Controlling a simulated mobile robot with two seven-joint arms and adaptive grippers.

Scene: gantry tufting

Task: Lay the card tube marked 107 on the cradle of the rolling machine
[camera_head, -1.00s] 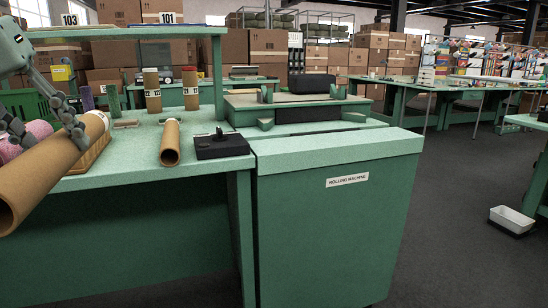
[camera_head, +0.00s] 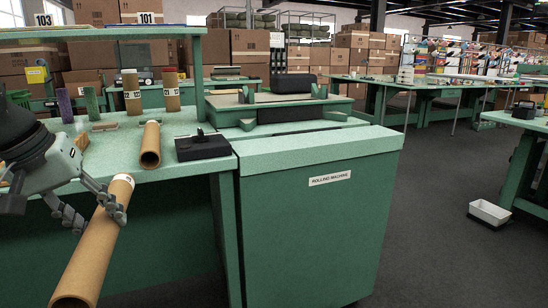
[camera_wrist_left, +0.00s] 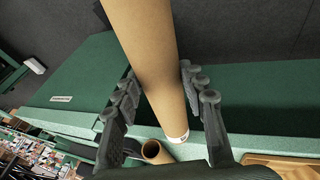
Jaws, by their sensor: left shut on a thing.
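My left gripper (camera_head: 98,218) is shut on a long brown card tube (camera_head: 93,250), in front of the bench's front edge. The tube slants, its near end low and its far end toward the bench. A white band with small dark marks rings the far end; I cannot read its number. In the left wrist view the tube (camera_wrist_left: 150,50) lies between the fingers. The rolling machine (camera_head: 310,220) is a green cabinet with a name label, right of the tube. Upright green V-shaped brackets (camera_head: 319,91) and low pale supports (camera_head: 247,124) show at its back. My right gripper is out of view.
On the bench (camera_head: 110,160) lie another card tube (camera_head: 150,146) and a black box with a lever (camera_head: 203,147). Two banded tubes (camera_head: 172,92) stand behind. An overhead shelf (camera_head: 90,33) spans the bench. A white tray (camera_head: 489,212) sits on the floor at right.

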